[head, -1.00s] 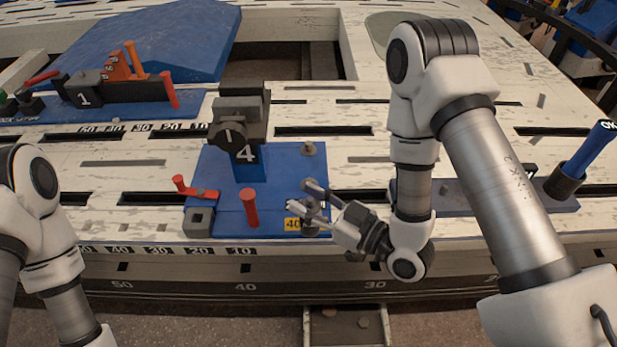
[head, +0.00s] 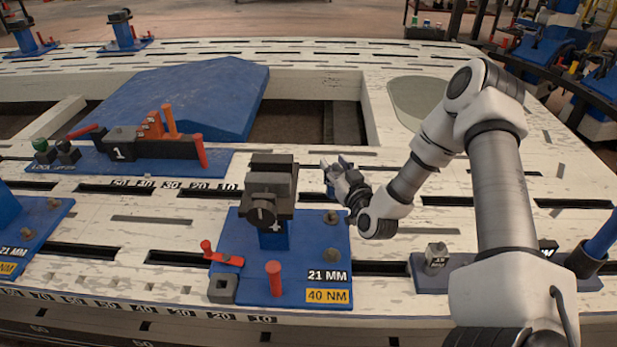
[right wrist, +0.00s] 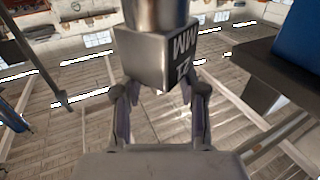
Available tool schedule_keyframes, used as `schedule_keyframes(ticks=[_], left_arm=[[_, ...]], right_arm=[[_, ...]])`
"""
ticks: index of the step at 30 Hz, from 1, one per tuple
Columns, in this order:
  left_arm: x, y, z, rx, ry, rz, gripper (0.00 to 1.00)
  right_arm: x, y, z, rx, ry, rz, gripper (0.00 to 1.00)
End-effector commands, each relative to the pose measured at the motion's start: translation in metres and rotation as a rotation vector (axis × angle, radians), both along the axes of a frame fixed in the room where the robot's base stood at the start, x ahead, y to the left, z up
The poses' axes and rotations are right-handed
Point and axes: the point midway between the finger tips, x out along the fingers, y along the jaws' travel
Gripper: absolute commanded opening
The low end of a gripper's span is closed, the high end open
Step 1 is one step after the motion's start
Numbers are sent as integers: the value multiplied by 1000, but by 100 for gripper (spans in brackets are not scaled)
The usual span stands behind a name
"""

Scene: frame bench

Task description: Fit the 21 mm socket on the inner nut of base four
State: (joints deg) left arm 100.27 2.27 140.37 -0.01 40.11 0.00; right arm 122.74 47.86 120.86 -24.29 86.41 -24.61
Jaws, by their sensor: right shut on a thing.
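Base four is the blue plate (head: 240,278) with a dark clamp (head: 266,195) on a blue post marked 4, and labels reading 21 MM and 40 NM. A small grey nut (head: 331,217) stands near its far right corner. A lower, dark round piece (head: 331,254) lies in front of it. My right gripper (head: 337,165) is beyond the plate's far right corner, apart from the nut. In the right wrist view it is shut on a grey metal socket (right wrist: 155,62), a square block with a round part. My left gripper is out of view.
A tool rack (head: 425,283) with a grey block (head: 436,257) and a blue-handled tool (head: 592,248) stands at right. Base one (head: 75,165) is at far left, with a red-handled clamp. A blue wedge (head: 165,95) lies behind. Open bench surface lies right of base four.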

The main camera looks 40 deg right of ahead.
Motion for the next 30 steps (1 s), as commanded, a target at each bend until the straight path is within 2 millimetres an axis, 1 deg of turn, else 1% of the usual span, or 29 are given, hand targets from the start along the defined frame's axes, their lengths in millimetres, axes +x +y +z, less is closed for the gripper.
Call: schedule_keyframes(ticks=[1,8,12,24,27,30], left_arm=[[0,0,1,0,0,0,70],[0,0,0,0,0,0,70],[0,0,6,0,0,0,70],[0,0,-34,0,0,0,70],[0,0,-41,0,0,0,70],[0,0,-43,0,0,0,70]], right_arm=[[1,1,3,0,-1,2,0],[1,2,2,-1,-1,5,0],[1,2,3,-1,-1,7,0],[1,2,-44,0,0,7,0],[1,2,-53,-1,0,8,0],[1,2,-57,-1,-1,7,0]])
